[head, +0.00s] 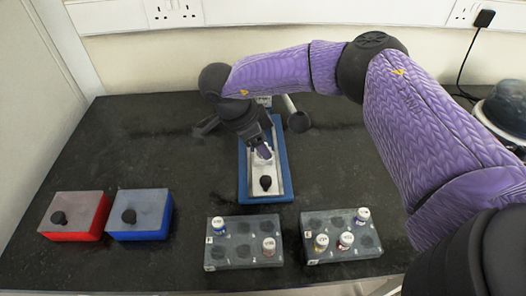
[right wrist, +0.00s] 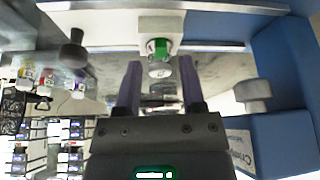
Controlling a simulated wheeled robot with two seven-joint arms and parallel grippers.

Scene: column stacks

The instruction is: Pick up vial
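A small vial (right wrist: 160,68) with a green, white and red band sits in a white holder (right wrist: 160,22) in the right wrist view. My right gripper (right wrist: 159,63) is open, with one purple finger on each side of the vial and a gap visible on both sides. In the head view my right gripper (head: 264,152) reaches down over a blue-framed device (head: 243,180) with a pale inner strip and a black knob. The gripper hides the vial there. My left gripper does not show.
Two grey racks, left (head: 243,253) and right (head: 325,256), stand in front of the device, holding several capped vials. A red-based block (head: 82,222) and a blue-based block (head: 150,220) stand to the left. A dark rounded appliance (head: 508,105) stands at right. The back-left bench is clear.

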